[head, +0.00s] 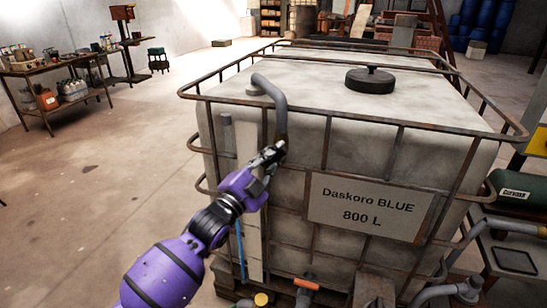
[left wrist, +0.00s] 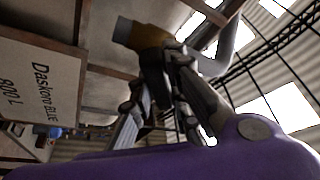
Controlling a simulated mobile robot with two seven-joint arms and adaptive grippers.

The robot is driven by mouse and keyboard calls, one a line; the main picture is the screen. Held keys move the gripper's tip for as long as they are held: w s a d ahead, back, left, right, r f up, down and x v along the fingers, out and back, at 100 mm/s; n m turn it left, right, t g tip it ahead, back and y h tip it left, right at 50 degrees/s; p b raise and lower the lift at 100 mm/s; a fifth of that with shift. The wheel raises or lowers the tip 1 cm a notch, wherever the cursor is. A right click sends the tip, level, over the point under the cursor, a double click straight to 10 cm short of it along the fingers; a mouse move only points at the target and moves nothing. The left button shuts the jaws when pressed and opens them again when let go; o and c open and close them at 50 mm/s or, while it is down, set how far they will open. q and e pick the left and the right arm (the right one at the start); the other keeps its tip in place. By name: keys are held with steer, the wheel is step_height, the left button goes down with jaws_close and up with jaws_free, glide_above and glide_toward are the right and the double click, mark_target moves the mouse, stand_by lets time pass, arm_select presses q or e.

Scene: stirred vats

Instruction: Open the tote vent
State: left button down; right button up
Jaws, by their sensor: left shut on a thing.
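The white caged tote (head: 440,100) carries a sign reading "Daskoro BLUE 800 L" (head: 368,207). A grey bent vent pipe (head: 272,88) rises from its top near the left corner and curves down over the front. The pipe ends in a brownish-yellow fitting (left wrist: 150,36). My left gripper (head: 273,153) is at this lower end. In the left wrist view its fingers (left wrist: 160,92) are closed around a dark piece (left wrist: 154,75) next to the fitting. The fingers hide part of that piece, so I cannot tell its exact position. My right gripper is not in view.
Rusty cage bars (head: 326,143) run close around the tote and the pipe. A black lid (head: 370,80) sits on top. An orange-handled valve (head: 306,284) is low at the front. A green cylinder (head: 518,190) lies at the right. The floor (head: 110,165) at the left is clear.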

arm_select(q)
steer(key=n+t+y, duration=0.1)
steer(key=n, duration=0.2)
steer(key=n+t+y, duration=0.1)
steer(key=n+t, duration=0.1)
steer(key=n, duration=0.2)
steer(key=shift+n, duration=0.3)
steer(key=shift+n+t+y+p, duration=0.3)
steer(key=shift+n+y, duration=0.45)
steer(key=shift+n, duration=0.8)
steer(key=shift+n+t+y+p, duration=0.2)
steer(key=shift+n+t+y, duration=0.4)
steer(key=shift+n, duration=0.95)
steer(key=c, duration=1.7)
jaws_free()
steer(key=shift+o, duration=0.2)
steer(key=v, duration=1.2)
steer(key=shift+s+r, duration=0.2)
steer(key=shift+r, duration=0.05)
